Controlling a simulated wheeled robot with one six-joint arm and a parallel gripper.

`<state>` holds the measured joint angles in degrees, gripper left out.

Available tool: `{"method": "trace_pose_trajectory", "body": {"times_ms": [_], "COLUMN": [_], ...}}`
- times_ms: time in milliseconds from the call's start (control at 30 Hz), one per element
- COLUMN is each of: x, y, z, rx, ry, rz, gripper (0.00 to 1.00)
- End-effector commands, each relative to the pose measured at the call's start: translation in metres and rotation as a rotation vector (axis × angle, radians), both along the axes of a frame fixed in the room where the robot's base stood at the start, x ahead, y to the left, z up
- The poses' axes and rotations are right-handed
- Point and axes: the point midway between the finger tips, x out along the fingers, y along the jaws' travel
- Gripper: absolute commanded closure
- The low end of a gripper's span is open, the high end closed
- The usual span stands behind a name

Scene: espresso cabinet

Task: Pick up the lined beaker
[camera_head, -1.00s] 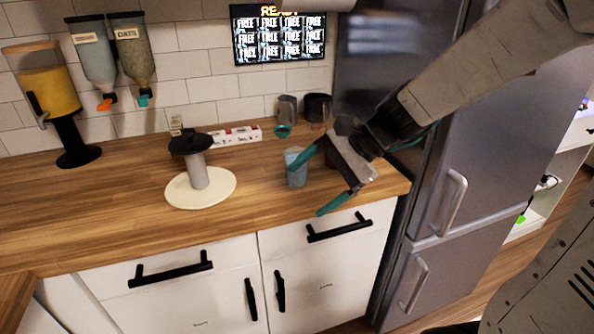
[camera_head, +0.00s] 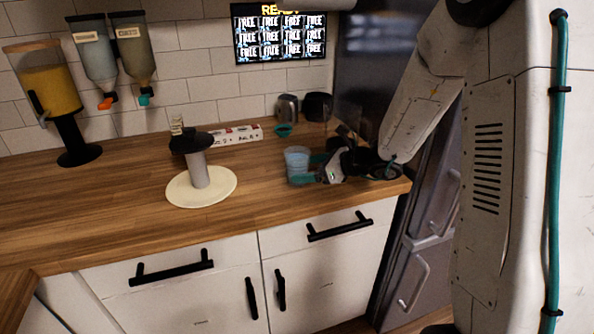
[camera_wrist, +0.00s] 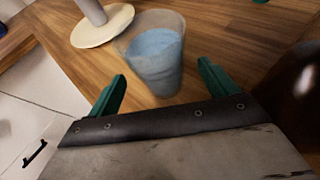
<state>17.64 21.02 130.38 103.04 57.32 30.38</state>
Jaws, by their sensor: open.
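The beaker (camera_head: 297,159) is a clear cup with a light blue content or lining. It stands upright on the wooden counter near its right end, and its lines are too small to make out. My gripper (camera_head: 306,172) is low over the counter at the beaker's right side, its teal fingers pointing left toward it. In the wrist view the beaker (camera_wrist: 155,60) stands just ahead of the open fingers (camera_wrist: 160,86), roughly centred between them. The fingers hold nothing.
A grey post on a round cream base (camera_head: 226,186) stands to the left. A white and red box (camera_head: 236,135), a metal jug (camera_head: 287,107) and a dark container (camera_head: 318,106) are behind. The fridge (camera_head: 405,265) is close on the right. The counter's front left (camera_head: 110,225) is clear.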

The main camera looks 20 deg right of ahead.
Motion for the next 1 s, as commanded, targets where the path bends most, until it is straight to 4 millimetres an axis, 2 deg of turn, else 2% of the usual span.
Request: {"method": "trace_pose_trajectory", "body": {"times_ms": [33,167,433,467,600,633,1000], "x": [0.005,0.014,0.016,0.016,0.016,0.016,0.016], "y": [0.007,0.016,0.017,0.017,0.017,0.017,0.017], "z": [-0.004,-0.008,-0.009,-0.009,-0.009,-0.009,-0.008], "rx": [0.001,0.001,0.0,0.0,0.0,0.0,0.0], "ry": [0.001,0.0,0.0,0.0,0.0,0.0,-0.002], "rz": [0.003,0.002,0.001,0.001,0.001,0.001,0.002], "gripper": [0.15,0.15,0.15,0.21,0.6,0.63,0.63]}}
